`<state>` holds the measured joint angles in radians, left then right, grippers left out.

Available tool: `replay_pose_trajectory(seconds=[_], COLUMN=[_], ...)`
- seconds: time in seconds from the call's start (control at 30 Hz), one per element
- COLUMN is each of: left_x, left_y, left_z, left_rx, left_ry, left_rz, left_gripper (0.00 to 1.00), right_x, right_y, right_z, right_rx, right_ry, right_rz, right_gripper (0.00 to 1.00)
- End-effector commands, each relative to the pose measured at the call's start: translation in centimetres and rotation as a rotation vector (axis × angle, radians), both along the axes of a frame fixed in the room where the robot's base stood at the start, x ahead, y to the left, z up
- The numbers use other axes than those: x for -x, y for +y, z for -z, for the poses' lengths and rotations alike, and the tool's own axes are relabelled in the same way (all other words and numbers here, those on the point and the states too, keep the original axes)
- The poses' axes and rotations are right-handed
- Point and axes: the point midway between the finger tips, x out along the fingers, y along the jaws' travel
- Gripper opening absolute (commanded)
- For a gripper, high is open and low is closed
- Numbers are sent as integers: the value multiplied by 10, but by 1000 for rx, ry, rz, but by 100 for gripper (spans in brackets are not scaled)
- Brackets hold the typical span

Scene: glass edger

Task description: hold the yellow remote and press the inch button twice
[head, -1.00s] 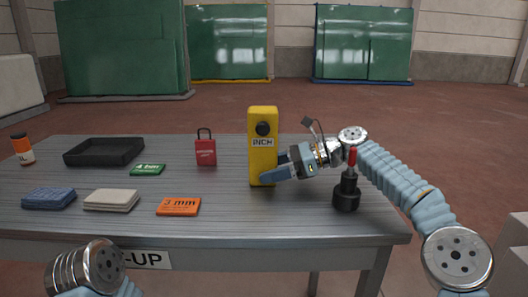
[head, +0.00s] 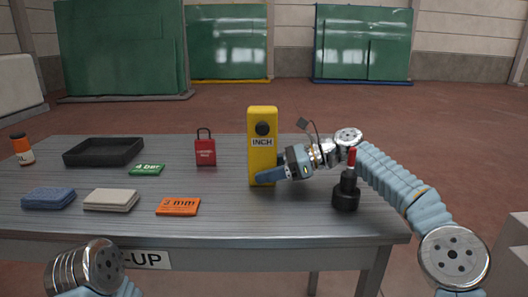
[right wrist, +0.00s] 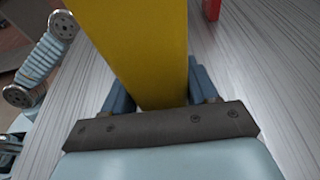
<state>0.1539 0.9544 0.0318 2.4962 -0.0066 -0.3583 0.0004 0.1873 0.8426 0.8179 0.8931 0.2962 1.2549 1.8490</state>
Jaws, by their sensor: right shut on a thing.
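The yellow remote (head: 263,160) stands upright on the grey table, with a black round button (head: 262,129) above a label reading INCH (head: 262,142). My right gripper (head: 268,176) is shut around the lower part of the remote from the right. In the right wrist view the remote (right wrist: 140,45) fills the space between the two blue fingers (right wrist: 160,92). The button does not show in that view. My left arm's end shows at the bottom left, but its gripper fingers are out of view.
A black stand with a red tip (head: 346,190) is close to my right forearm.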

Motion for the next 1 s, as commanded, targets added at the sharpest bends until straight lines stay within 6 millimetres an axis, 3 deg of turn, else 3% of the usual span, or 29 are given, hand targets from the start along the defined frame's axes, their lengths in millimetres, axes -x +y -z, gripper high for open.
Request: replay_pose_trajectory(seconds=[0.03,0.23,1.0], left_x=[0,0,0], left_y=[0,0,0], left_z=[0,0,0], left_rx=[0,0,0], left_ry=[0,0,0], left_rz=[0,0,0], left_gripper=[29,0,0], right_x=[0,0,0], right_y=[0,0,0], right_z=[0,0,0], right_rx=[0,0,0], right_ry=[0,0,0], right_rz=[1,1,1], right_gripper=[41,41,41])
